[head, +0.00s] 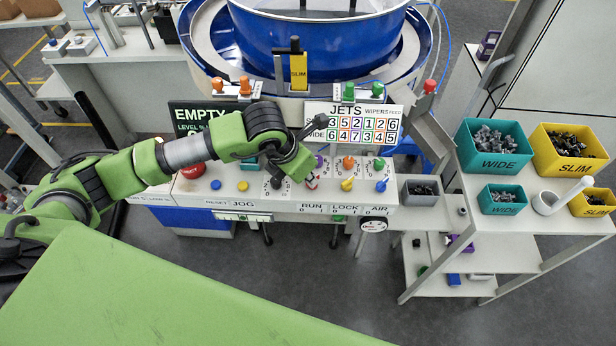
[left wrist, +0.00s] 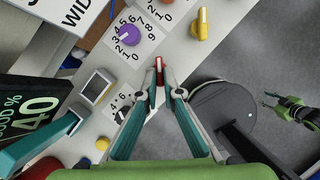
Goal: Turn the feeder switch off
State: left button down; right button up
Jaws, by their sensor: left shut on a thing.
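The control panel (head: 240,205) carries a row of small switches above the labels RUN, LOCK and AIR. The red switch (head: 312,183) sits above RUN and also shows in the left wrist view (left wrist: 159,64). My left gripper (head: 307,175) is shut on the red switch. In the left wrist view its two fingertips (left wrist: 160,82) close around the lever, partly hiding it. The yellow switch (head: 347,184) and the blue switch (head: 381,186) stand to the right. A small green and black arm end (left wrist: 285,106), apparently my right gripper, shows far off; its jaws are unclear.
A red stop button (head: 192,169) lies left. The blue bowl (head: 330,40) is behind the panel. Teal (head: 492,165) and yellow (head: 572,167) bins stand at right.

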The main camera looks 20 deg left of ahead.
pick_arm(q)
jog(key=shift+w, duration=0.1)
jog(key=c, duration=2.2)
grip_release()
jog(key=shift+r, duration=0.1)
jog(key=v, duration=1.2)
jog(key=shift+s+a, duration=0.15)
jog(key=shift+s, duration=0.05)
